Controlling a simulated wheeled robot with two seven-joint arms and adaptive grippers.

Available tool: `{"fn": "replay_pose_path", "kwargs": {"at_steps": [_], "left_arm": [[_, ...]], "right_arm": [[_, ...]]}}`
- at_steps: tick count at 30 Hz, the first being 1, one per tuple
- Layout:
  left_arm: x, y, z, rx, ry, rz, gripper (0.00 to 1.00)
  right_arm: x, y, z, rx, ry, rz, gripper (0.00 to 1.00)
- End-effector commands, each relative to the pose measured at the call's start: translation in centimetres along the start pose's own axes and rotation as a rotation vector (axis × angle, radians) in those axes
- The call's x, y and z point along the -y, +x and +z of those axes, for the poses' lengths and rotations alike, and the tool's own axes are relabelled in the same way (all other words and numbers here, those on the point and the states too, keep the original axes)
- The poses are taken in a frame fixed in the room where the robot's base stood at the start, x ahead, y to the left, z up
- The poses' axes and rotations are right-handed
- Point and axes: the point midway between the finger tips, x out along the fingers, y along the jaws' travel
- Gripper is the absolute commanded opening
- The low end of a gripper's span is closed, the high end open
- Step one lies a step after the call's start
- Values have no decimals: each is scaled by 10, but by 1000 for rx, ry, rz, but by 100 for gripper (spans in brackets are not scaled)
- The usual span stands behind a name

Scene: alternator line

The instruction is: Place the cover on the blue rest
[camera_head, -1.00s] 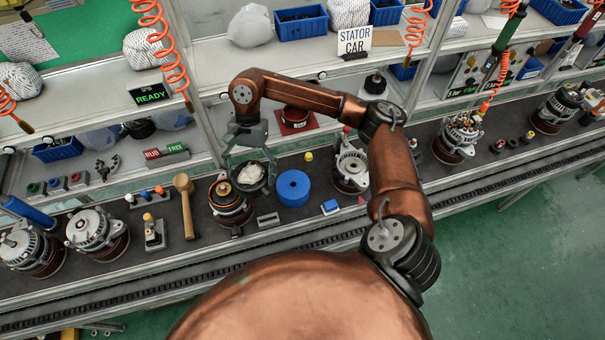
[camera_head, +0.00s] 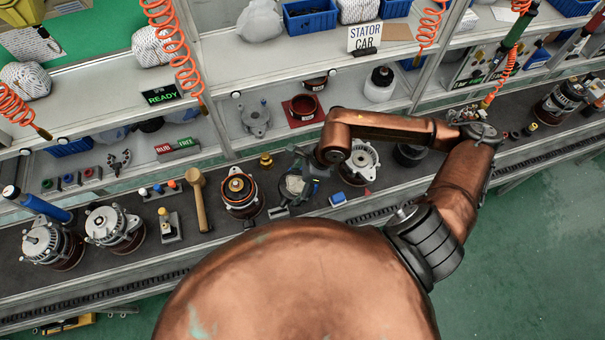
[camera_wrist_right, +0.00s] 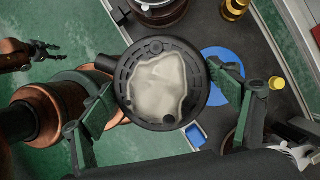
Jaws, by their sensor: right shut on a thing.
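The cover, a round black part with a pale, uneven middle, sits between the fingers of my right gripper (camera_head: 303,178) in the head view (camera_head: 294,185). In the right wrist view the cover (camera_wrist_right: 158,88) lies between the two fingers of that gripper (camera_wrist_right: 160,80), which is shut on it. The blue rest, a flat round disc, shows behind the cover's right side in the wrist view (camera_wrist_right: 222,62). In the head view the cover and gripper hide most of it. I cannot tell whether they touch. My left gripper (camera_wrist_right: 38,55) shows small at the wrist view's upper left.
An open alternator housing with a copper rotor (camera_head: 240,192) stands left of the cover. A brass part (camera_head: 266,161) stands behind. A small blue block (camera_head: 338,198) and a silver housing (camera_head: 360,160) are on the right. A mallet (camera_head: 199,200) lies further left.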

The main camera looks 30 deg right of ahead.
Motion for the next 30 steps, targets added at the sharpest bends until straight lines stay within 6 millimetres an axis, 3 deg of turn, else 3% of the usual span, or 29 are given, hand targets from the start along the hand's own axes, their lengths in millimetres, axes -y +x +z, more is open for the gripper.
{"fn": "replay_pose_path", "kwargs": {"at_steps": [3, 6, 12, 16, 21, 25, 30], "left_arm": [[4, -11, -32, -41, 7, -4, 40], [5, -15, -47, -60, 10, -5, 40], [5, -19, -42, -51, 9, -5, 40], [4, -26, -28, -35, 6, -4, 40], [4, -39, -17, -20, 3, -3, 40], [4, -47, -19, -22, 4, -3, 40], [5, -53, -30, -34, 6, -4, 40]], "right_arm": [[-19, -8, 2, 1, 110, -46, 56], [-30, -12, 3, 1, 182, -75, 56], [-35, -13, 2, -3, 252, -102, 56], [-14, -7, -5, -8, 262, -106, 56], [26, 8, -16, -8, 263, -105, 56], [56, 20, -24, -6, 261, -105, 56], [79, 50, -37, -5, 260, -101, 56]]}}
